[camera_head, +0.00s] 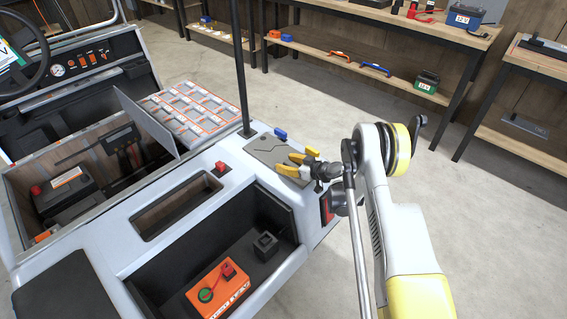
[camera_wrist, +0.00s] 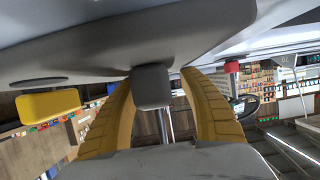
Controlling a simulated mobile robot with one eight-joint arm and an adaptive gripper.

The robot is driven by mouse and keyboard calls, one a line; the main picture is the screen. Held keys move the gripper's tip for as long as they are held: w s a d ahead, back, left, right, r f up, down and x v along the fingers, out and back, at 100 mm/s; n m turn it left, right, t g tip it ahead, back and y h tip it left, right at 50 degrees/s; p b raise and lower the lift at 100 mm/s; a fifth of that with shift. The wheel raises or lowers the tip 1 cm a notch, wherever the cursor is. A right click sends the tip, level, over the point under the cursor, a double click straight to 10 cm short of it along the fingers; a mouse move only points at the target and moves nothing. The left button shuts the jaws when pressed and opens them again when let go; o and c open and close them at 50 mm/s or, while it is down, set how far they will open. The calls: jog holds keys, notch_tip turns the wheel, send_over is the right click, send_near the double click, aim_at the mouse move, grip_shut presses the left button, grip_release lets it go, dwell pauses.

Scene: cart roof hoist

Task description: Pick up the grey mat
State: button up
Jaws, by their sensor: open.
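The grey mat (camera_head: 266,147) is a thin flat sheet lying on the white top of the cart's near right corner, beside a dark upright post. My gripper (camera_head: 287,161) has yellow fingers and is open over the right part of the mat, covering some of it. The fingers look empty; I cannot tell whether they touch the mat. In the wrist view the two yellow fingers (camera_wrist: 160,108) are spread apart.
The dark post (camera_head: 242,75) rises at the mat's left. A blue piece (camera_head: 281,134) sits at its far edge. A workbench (camera_head: 400,20) stands behind, with clear floor between.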

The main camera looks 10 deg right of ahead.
jog(key=shift+r, duration=0.1)
jog(key=shift+c, duration=0.2)
grip_shut()
jog(key=shift+r, duration=0.1)
